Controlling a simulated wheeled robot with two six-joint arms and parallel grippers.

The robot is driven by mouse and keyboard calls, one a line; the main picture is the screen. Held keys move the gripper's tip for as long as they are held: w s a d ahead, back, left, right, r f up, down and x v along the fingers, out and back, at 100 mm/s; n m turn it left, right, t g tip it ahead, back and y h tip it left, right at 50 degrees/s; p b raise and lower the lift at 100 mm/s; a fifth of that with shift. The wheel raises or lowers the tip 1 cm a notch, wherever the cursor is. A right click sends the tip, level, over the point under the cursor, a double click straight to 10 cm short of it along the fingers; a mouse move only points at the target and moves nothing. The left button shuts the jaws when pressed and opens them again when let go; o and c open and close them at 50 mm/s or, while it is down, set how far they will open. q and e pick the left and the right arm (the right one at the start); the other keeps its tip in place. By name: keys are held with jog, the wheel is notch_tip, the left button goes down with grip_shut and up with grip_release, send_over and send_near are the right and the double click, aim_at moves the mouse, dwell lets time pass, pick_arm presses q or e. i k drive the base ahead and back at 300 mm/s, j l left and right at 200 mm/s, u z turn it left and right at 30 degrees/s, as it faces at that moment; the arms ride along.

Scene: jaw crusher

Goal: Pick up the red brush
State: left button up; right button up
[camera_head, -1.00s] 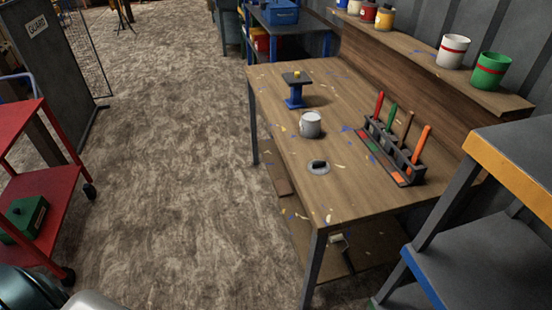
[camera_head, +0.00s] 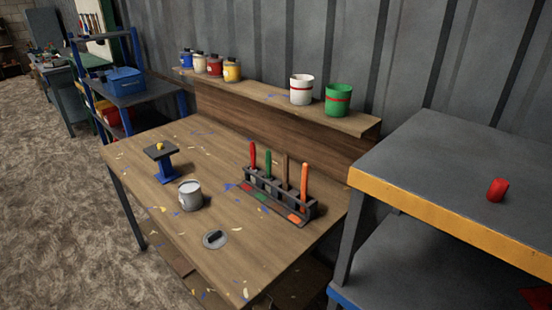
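The red brush (camera_head: 253,156) stands upright in a dark rack (camera_head: 276,198) on the wooden workbench (camera_head: 226,152). It is at the left end of the row, with its red handle up. Beside it in the rack stand a green brush (camera_head: 268,165), a brown brush (camera_head: 286,171) and an orange brush (camera_head: 304,186). The lower ends of the brushes are hidden by the rack. Neither of my grippers shows in the view.
A grey can (camera_head: 190,196), a blue stand (camera_head: 165,168) and a round grey disc (camera_head: 215,240) are on the bench. A shelf behind holds several paint cans. A grey shelving unit (camera_head: 440,160) with a red cylinder (camera_head: 497,190) stands at right. Floor at left is clear.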

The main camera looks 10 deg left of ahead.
aim_at(253, 154)
jog(key=i+j+z, duration=0.15)
jog(key=j, duration=0.5)
jog(key=i+j+z, duration=0.1)
jog(key=j, duration=0.55)
jog(key=i+j+z, duration=0.15)
jog(key=j, duration=0.55)
jog(key=j+z, duration=0.1)
jog(key=j, duration=0.55)
